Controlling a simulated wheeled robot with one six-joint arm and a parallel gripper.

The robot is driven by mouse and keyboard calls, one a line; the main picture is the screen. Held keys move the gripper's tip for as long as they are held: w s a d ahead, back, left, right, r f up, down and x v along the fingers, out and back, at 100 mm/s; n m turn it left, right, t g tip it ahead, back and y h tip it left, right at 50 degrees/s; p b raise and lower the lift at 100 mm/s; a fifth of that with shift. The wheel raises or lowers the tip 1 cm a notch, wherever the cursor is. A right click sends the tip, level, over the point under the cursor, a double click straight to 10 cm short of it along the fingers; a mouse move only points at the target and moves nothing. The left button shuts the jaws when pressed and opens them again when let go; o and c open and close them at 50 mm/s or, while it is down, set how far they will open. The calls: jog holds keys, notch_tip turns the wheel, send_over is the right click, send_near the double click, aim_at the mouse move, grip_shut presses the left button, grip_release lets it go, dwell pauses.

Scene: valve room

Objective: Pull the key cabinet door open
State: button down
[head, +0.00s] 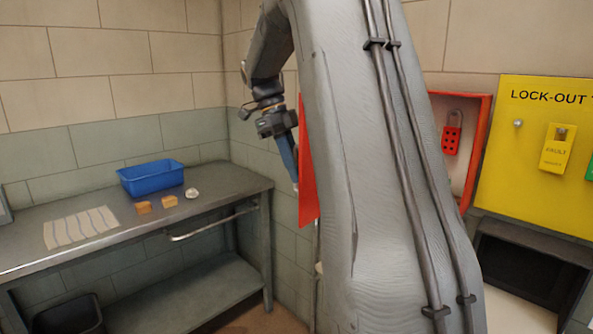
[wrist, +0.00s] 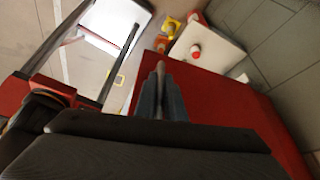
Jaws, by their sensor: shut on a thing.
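The key cabinet (head: 487,130) is a red wall box on the right of the head view, partly hidden by my arm. Its red door (head: 308,178) is swung well away from the box, seen at a steep angle left of my arm. The pale cabinet inside shows. My gripper (head: 291,172) is at the door's outer edge, fingers pointing down. In the wrist view the door (wrist: 215,105) spreads behind the fingers. The gripper (wrist: 160,95) is shut on a thin pale bar, apparently the door handle, mostly hidden between the fingers.
A red padlock-shaped item (head: 452,136) hangs in the cabinet. A yellow lock-out board (head: 510,160) is beside it. At left, a metal bench (head: 215,200) holds a blue tray (head: 150,178), small tan blocks (head: 144,207) and a striped cloth (head: 80,228).

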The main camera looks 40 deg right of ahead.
jog(key=c, duration=1.8)
grip_release()
jog(key=shift+c, duration=0.2)
jog(key=shift+r, duration=0.1)
jog(key=b+v, duration=0.1)
jog(key=v, duration=0.6)
jog(key=shift+w+r, duration=0.15)
jog(key=shift+r, duration=0.1)
